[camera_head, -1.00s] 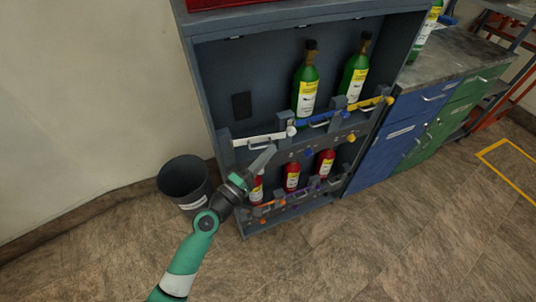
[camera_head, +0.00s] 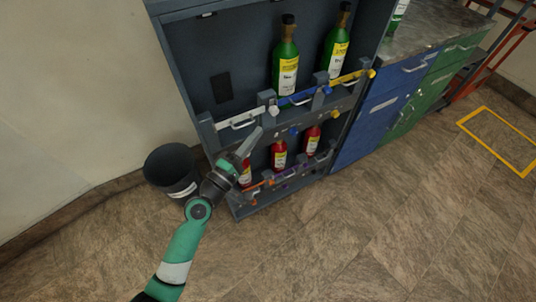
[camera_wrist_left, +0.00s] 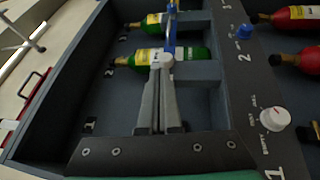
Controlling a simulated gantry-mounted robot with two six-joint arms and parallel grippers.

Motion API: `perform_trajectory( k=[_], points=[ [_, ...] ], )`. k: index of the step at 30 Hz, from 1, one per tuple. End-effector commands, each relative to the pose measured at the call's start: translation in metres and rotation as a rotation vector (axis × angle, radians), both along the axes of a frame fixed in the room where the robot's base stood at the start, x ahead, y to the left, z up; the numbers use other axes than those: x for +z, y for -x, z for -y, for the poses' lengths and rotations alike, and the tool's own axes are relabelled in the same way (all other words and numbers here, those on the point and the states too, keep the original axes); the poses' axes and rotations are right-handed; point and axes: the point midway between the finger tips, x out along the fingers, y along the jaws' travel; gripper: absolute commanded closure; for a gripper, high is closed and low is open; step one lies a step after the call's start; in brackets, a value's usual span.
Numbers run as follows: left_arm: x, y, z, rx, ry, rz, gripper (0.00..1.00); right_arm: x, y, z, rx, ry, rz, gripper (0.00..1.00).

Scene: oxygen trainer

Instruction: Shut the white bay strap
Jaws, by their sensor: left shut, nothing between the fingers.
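The white bay strap (camera_head: 226,125) is a white bar with a loop handle across the front of the empty left bay on the upper shelf. Its right end lies by a white knob (camera_head: 273,110) at the post; I cannot tell whether it is latched. My left gripper (camera_head: 254,137) is shut and empty, just in front of and below the strap's right half. In the left wrist view the shut fingers (camera_wrist_left: 158,88) point toward a white fitting (camera_wrist_left: 164,61) at the post. The strap's bar is not clearly visible there. My right gripper is not in view.
Blue (camera_head: 299,98) and yellow (camera_head: 350,77) straps cross the bays to the right, in front of green bottles (camera_head: 286,72). Red bottles (camera_head: 280,156) stand on the lower shelf. A dark bin (camera_head: 170,170) stands left of the cabinet. The floor in front is clear.

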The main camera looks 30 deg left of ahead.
Motion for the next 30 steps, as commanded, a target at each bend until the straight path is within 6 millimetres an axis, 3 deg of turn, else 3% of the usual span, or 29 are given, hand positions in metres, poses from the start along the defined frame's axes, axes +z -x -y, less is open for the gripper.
perform_trajectory(
  k=[10, 15, 30],
  points=[
    [-0.012, 0.038, 0.073, -0.009, 0.000, -0.005, 1.00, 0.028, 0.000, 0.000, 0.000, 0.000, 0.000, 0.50],
    [-0.018, 0.051, 0.096, -0.006, 0.001, -0.003, 1.00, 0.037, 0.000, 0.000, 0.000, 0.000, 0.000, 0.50],
    [-0.019, 0.055, 0.101, 0.000, 0.000, 0.000, 1.00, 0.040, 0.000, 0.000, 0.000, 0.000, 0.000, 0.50]
  ],
)
